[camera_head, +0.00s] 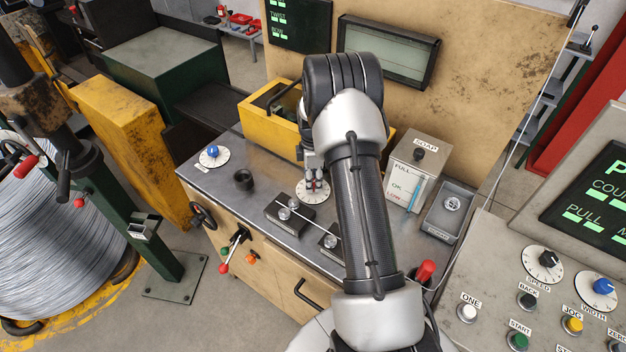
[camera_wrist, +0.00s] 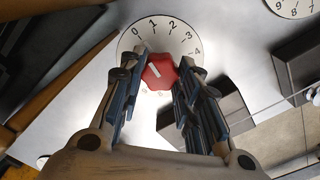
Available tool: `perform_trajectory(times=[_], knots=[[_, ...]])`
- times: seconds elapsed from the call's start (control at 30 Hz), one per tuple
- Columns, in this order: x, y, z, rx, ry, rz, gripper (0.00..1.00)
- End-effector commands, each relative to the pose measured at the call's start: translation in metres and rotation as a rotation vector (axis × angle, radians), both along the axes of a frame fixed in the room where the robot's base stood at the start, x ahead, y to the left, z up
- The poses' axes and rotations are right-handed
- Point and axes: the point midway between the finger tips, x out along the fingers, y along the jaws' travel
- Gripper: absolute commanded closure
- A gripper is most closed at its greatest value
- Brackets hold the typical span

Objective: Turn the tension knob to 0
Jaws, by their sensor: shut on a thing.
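The red tension knob (camera_wrist: 160,71) sits on a round white dial (camera_wrist: 187,42) with black numbers, 0 at its upper left and 1 to 4 following clockwise. A short white mark on the knob slants toward the upper left, roughly on the side of the 0; its exact reading is unclear. My gripper (camera_wrist: 162,68) has one finger on each side of the knob and is shut on it. In the head view my gripper (camera_head: 316,181) points down at the dial (camera_head: 312,198) on the metal bench top, and the fingers cover most of the knob.
Black blocks with rollers (camera_head: 290,212) and a thin wire stand just in front of the dial. A yellow bin (camera_head: 270,125) is behind; a gauge box (camera_head: 412,170) is right.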

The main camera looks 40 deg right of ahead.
Motion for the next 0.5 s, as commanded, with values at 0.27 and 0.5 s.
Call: perform_trajectory(times=[0.27, 0.5], knots=[[-0.0001, 0.0, 0.0, 0.0, 0.0, 0.084, 0.93], [-0.0001, -0.0001, 0.0001, 0.0, 0.0, 0.102, 0.93]])
